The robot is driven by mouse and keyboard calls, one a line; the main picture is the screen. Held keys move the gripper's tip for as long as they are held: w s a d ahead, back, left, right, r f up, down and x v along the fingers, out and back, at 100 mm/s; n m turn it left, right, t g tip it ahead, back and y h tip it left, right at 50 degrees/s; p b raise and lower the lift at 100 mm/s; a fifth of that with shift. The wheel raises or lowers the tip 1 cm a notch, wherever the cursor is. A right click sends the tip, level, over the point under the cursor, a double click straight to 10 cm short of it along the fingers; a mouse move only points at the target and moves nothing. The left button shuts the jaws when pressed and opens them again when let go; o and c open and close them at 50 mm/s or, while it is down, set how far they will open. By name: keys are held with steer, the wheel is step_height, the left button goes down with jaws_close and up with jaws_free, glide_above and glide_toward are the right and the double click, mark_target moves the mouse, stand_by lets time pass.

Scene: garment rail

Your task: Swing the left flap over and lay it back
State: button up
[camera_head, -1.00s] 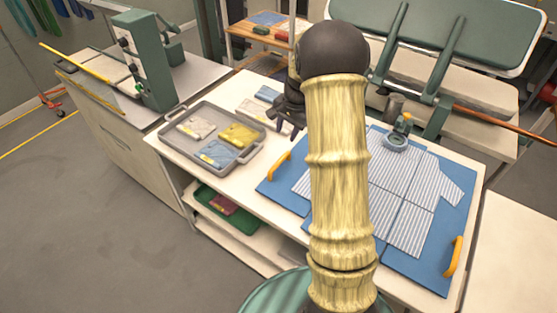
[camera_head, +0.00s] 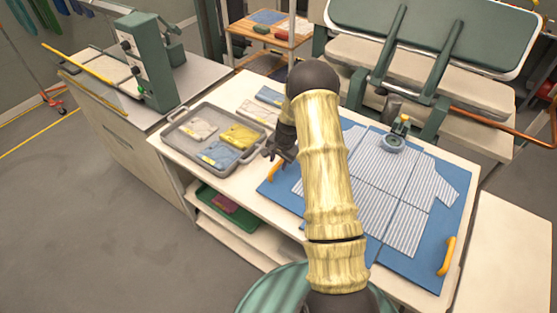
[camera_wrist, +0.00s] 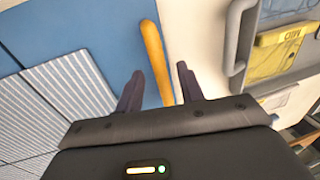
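The blue folding board (camera_head: 447,268) lies flat on the white table with a striped shirt (camera_head: 375,178) spread on it. Its left flap (camera_head: 268,192) lies flat and carries an orange handle (camera_head: 276,171) at its outer edge. My gripper (camera_head: 273,155) is at that handle, by the flap's left side. In the wrist view my gripper (camera_wrist: 160,85) is open, and the orange handle (camera_wrist: 152,55) appears between its two fingers, nearer the left one. I cannot tell whether the fingers are down around it. My arm hides part of the shirt.
A grey tray (camera_head: 171,143) of folded garments stands close left of the board. A round weight (camera_head: 393,143) sits at the shirt's collar. A second orange handle (camera_head: 447,256) is at the board's right. A green press (camera_head: 430,40) stands behind the table.

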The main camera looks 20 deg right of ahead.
steer(key=shift+f, duration=0.5)
jaws_close()
steer(key=shift+w+a+r, duration=0.1)
steer(key=shift+w, duration=0.15)
